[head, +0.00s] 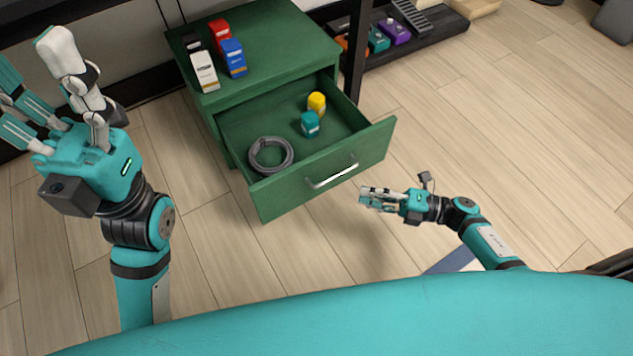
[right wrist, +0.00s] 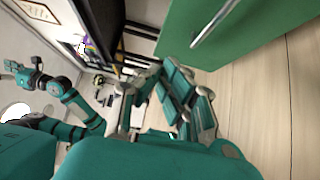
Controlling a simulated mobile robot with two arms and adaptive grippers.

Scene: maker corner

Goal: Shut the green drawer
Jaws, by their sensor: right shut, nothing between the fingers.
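The green drawer (head: 270,197) is pulled out of the green cabinet (head: 275,35), and its inside is visible from above. A silver handle (head: 332,176) runs across its front; this handle also shows at the top of the right wrist view (right wrist: 215,22). My right gripper (head: 368,197) is shut and empty, just in front of the drawer's right part, to the right of and a little below the handle in the head view. It looks apart from the drawer front (right wrist: 240,40). My left gripper (head: 32,85) is raised at the left, fingers spread and empty, away from the drawer.
In the drawer lie a grey cable coil (head: 270,168), a teal bottle (head: 310,124) and a yellow bottle (head: 316,104). White, red and blue boxes (head: 234,58) stand on the cabinet top. A dark shelf (head: 430,30) stands behind right. The floor before the drawer is clear.

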